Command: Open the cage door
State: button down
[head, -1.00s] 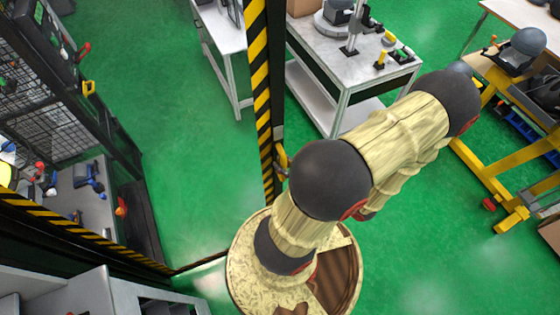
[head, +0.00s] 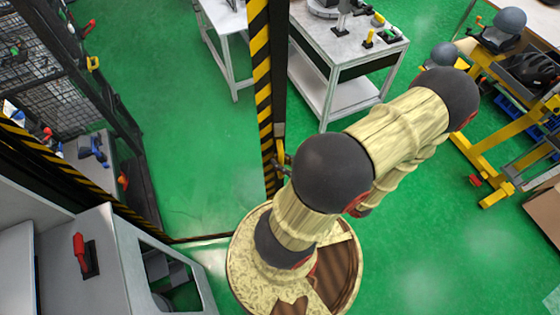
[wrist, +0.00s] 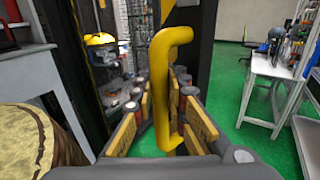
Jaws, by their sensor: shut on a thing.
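The cage door's yellow handle (wrist: 165,85) stands upright in the wrist view, a bent bar in front of a dark post. My gripper (wrist: 160,118) is shut on this handle, with its yellow-padded fingers on either side. In the head view the handle (head: 281,152) shows as a small yellow piece on the upright with black and yellow stripes (head: 262,90). My arm's dark joint hides most of the gripper there. How far the door stands open I cannot tell.
A grey-white cabinet (head: 125,255) with a red-handled tool (head: 84,258) is at lower left. A mesh cage wall (head: 45,85) stands at left. A white table (head: 340,50) is beyond the post, and a yellow stand (head: 480,150) is at right. Green floor is clear between them.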

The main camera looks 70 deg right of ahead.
jog(key=shift+s+d, duration=0.15)
jog(key=shift+d, duration=0.05)
jog(key=c, duration=2)
grip_release()
jog(key=shift+s, duration=0.15)
jog(key=shift+c, duration=0.2)
jog(key=shift+o, duration=1.1)
jog(key=s+a, duration=0.2)
jog(key=s, duration=0.9)
jog(key=shift+s+a, duration=0.2)
jog(key=shift+s, duration=0.1)
jog(key=shift+s, duration=0.1)
